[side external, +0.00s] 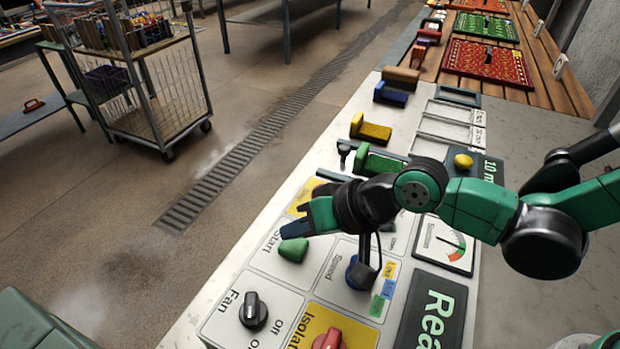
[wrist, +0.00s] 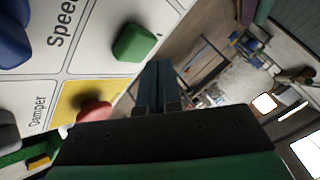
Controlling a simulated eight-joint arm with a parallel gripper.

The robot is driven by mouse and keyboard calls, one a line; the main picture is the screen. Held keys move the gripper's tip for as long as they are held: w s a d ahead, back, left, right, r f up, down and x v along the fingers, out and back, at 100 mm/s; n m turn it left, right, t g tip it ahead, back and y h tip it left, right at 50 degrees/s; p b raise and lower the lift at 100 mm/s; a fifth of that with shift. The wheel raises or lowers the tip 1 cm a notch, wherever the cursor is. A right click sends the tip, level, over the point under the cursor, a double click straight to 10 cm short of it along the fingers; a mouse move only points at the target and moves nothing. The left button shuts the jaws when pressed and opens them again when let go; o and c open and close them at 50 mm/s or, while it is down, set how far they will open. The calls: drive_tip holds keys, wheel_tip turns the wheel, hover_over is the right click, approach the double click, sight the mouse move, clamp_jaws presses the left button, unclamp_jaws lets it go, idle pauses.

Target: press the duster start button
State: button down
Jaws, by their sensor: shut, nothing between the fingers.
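The green start button (side external: 293,249) sits on the white control panel, beside the printed word "Start". It also shows in the wrist view (wrist: 134,42), left of the fingertips. My gripper (side external: 284,231) is shut and empty, its dark blue fingers pointing left, just behind and above the button in the side view. In the wrist view the closed fingers (wrist: 157,66) are apart from the button in the picture; the true gap is hard to judge. My wrist hides part of the panel behind it.
A blue speed knob (side external: 360,274) stands right of the button. A black fan knob (side external: 253,310) and a red isolator knob (side external: 328,340) are nearer the camera. Floor lies beyond the panel's left edge.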

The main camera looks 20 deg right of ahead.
sight(299, 246)
drive_tip(key=shift+f, duration=0.1)
drive_tip(key=shift+f, duration=0.35)
drive_tip(key=shift+f, duration=0.5)
idle(0.7)
drive_tip(key=shift+r, duration=0.95)
drive_tip(key=shift+r, duration=2.5)
